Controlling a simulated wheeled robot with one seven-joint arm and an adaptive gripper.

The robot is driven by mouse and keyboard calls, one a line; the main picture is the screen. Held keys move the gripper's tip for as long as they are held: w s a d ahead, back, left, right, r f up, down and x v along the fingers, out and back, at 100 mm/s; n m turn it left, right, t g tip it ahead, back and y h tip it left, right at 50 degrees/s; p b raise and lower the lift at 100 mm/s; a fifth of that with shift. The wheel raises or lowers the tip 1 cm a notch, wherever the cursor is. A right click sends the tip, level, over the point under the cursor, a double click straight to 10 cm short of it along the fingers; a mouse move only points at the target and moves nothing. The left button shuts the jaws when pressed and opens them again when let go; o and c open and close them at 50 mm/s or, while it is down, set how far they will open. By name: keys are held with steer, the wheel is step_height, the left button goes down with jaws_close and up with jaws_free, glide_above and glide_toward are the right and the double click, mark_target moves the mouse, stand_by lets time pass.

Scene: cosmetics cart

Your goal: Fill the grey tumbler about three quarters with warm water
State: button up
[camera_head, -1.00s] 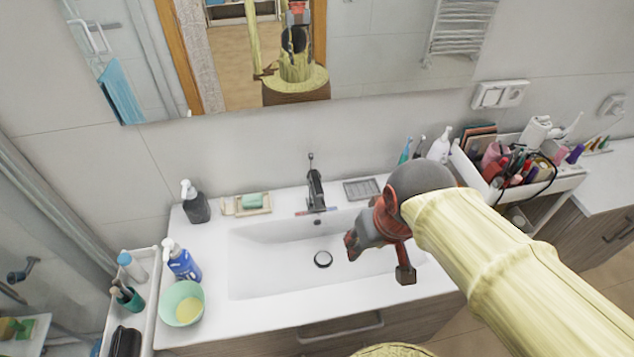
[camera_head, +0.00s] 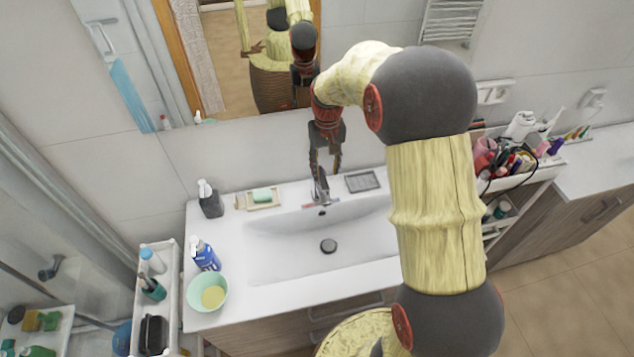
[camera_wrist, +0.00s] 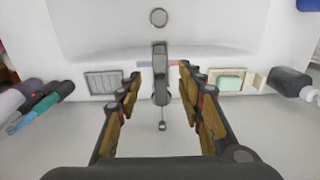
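The dark tap (camera_head: 320,192) stands at the back edge of the white basin (camera_head: 285,255). In the wrist view the tap (camera_wrist: 160,80) lies between my fingers, its thin lever (camera_wrist: 162,122) toward the lower side. My gripper (camera_head: 325,172) points down just above the tap, its fingers apart. In the wrist view my gripper (camera_wrist: 160,88) is open, with a gap on both sides of the tap. I cannot tell whether a finger touches it. I see no grey tumbler and no running water in these views.
A soap dish (camera_head: 263,198) and dark pump bottle (camera_head: 209,198) stand left of the tap; a grey grid dish (camera_head: 362,181) lies right. A blue bottle (camera_head: 205,255) and green bowl (camera_head: 208,291) stand on the left counter. The mirror (camera_head: 240,60) is close behind my arm.

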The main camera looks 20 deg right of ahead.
mark_target(325, 186)
step_height(325, 186, down, 8)
steer(key=shift+r, duration=0.25)
steer(key=c, duration=0.3)
jaws_close()
stand_by(0.3)
stand_by(0.5)
